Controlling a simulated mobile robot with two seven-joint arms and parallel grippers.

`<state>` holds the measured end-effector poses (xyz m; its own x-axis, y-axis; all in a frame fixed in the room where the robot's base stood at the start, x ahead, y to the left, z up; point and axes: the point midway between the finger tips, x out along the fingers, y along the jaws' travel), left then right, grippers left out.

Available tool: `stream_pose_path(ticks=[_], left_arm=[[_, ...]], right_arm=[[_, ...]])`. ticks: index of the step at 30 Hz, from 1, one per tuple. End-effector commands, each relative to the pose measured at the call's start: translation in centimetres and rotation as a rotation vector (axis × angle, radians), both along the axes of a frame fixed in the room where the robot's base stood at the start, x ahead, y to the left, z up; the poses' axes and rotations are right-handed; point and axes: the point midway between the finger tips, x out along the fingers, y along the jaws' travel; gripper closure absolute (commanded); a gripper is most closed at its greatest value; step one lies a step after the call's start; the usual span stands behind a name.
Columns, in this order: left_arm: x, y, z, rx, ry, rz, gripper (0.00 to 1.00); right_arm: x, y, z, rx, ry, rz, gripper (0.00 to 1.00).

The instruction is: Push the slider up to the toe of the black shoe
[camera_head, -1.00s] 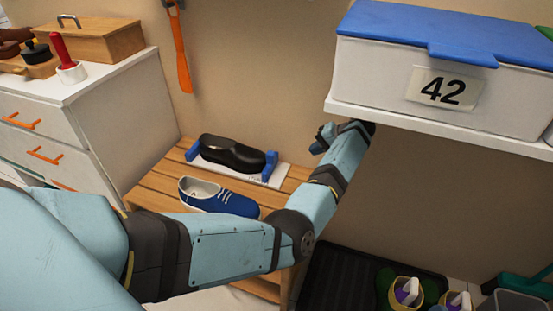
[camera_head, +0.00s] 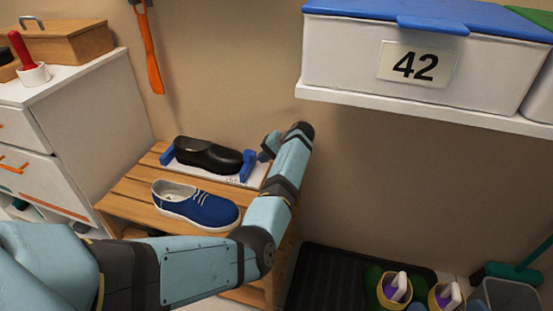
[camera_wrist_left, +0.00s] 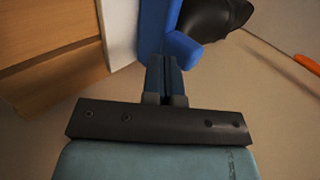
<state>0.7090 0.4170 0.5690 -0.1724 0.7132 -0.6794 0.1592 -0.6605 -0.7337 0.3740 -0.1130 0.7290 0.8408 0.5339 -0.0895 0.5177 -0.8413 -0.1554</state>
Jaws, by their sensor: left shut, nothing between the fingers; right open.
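The black shoe (camera_head: 208,155) lies on a white measuring board (camera_head: 252,180) on the wooden bench. A blue end block (camera_head: 167,154) stands at the shoe's left end. The blue slider (camera_head: 249,161) stands at its right end, close to the toe; I cannot tell whether they touch. My left gripper (camera_head: 268,151) is shut and empty, just right of the slider. In the left wrist view, the fingertips (camera_wrist_left: 165,62) meet or nearly meet the slider (camera_wrist_left: 182,46), with part of the black shoe (camera_wrist_left: 214,17) beyond it. My right gripper is not in view.
A blue and white shoe (camera_head: 197,206) sits in front on the bench (camera_head: 125,195). A shelf with a white box (camera_head: 345,62) marked 42 hangs above right. A black tray (camera_head: 335,285) is on the floor. White drawers (camera_head: 90,120) stand left.

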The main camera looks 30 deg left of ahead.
Motion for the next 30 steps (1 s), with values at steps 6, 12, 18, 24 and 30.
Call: stream_pose_path(ticks=[6,12,18,24,30], left_arm=[[-0.4,1.5,-0.1,-0.001,0.000,-0.001,1.00],[-0.4,1.7,0.0,-0.001,0.001,-0.001,1.00],[-0.4,1.7,0.1,0.000,0.001,-0.001,1.00],[-0.6,2.5,0.6,0.000,0.002,-0.002,1.00],[-0.7,2.9,0.1,0.001,0.000,0.001,1.00]], right_arm=[[0.4,-0.2,0.1,-0.024,-0.044,-0.001,0.00],[0.4,-0.3,0.2,-0.026,-0.049,-0.002,0.00],[0.4,-0.3,0.4,-0.025,-0.049,-0.001,0.00],[0.2,-0.1,2.1,0.011,-0.025,0.001,0.00],[-0.7,0.3,0.7,0.055,0.038,-0.014,0.00]])
